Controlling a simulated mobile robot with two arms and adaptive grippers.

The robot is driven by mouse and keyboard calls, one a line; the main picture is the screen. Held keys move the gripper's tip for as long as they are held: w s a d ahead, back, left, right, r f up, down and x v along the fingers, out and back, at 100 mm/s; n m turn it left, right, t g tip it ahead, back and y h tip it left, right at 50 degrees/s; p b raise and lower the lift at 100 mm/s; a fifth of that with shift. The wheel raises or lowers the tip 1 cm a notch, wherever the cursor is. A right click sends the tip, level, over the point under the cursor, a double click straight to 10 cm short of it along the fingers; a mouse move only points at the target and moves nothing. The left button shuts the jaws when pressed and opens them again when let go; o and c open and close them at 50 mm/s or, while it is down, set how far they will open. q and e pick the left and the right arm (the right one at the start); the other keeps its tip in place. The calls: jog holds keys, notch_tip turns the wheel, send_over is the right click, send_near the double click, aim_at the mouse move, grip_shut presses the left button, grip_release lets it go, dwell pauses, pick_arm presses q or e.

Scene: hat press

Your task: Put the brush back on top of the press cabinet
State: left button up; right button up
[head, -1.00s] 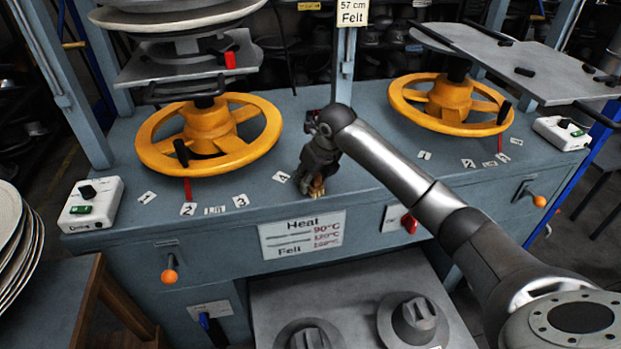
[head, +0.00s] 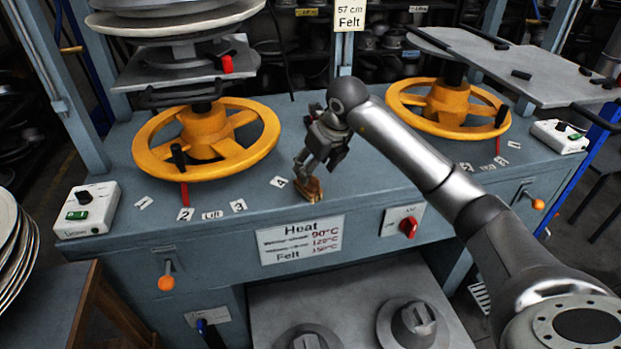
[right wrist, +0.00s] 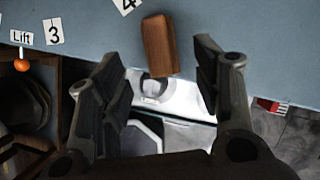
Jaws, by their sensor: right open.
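The brown wooden brush (head: 309,190) is on the blue-grey top of the press cabinet (head: 270,210), close to the front edge and just right of the "4" label. It also shows in the right wrist view (right wrist: 160,45), ahead of the fingers. My right gripper (head: 312,168) is just above and behind the brush in the head view. In the right wrist view its two fingers (right wrist: 160,75) are wide apart with nothing between them. The brush's underside is hidden. My left gripper is not in view.
Yellow handwheels stand to the left (head: 206,140) and right (head: 448,105) on the cabinet top. A control box (head: 87,210) sits at the left corner. A red switch (head: 408,227) and orange-knobbed levers are on the front. Grey hat blocks (head: 415,323) stand below.

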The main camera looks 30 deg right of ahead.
jog(key=shift+v, duration=2.2)
